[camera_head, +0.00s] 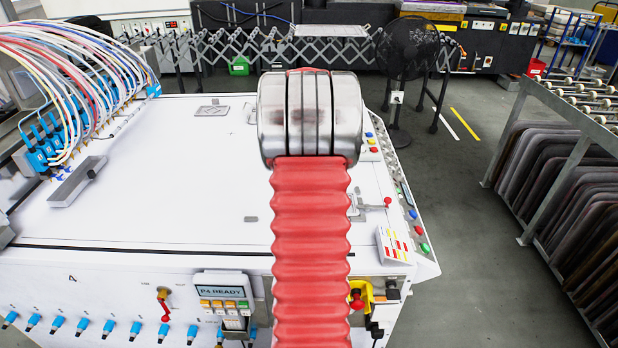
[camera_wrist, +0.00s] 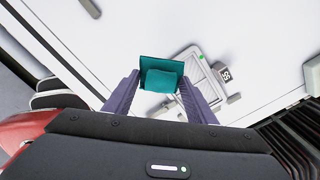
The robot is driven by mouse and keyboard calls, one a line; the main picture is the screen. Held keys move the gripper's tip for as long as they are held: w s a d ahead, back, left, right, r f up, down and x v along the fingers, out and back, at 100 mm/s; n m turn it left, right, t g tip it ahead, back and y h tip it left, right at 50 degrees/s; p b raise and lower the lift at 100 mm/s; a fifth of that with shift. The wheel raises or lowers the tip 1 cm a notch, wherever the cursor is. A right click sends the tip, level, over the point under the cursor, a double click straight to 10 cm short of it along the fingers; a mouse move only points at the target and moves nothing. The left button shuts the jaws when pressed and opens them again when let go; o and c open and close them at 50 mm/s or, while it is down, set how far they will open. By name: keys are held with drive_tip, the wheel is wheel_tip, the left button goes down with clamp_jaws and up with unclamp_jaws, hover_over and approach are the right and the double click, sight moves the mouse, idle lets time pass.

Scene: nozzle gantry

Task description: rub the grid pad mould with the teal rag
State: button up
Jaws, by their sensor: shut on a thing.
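The teal rag (camera_wrist: 161,66) is a folded cloth at the tip of my gripper (camera_wrist: 160,84) in the wrist view. The purple fingers are shut on it from both sides. Beyond and to the right of the rag, a light grey framed plate (camera_wrist: 193,58) lies on the white top. It looks like the grid pad mould, but its surface is too small to make out clearly. The rag overlaps its left side in the picture; I cannot tell whether they touch. In the head view my red arm hides the gripper and the rag.
The white machine top (camera_head: 160,140) is mostly clear. A grey tray (camera_head: 78,182) lies at its left, near bundled hoses (camera_head: 85,65). A flat grey plate (camera_head: 212,110) lies farther back. A red-knobbed lever (camera_head: 388,201) stands at the right. A rack (camera_head: 560,170) is beyond.

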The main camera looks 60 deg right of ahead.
drive_tip(key=shift+s+r, duration=0.15)
drive_tip(key=shift+r, duration=1.4)
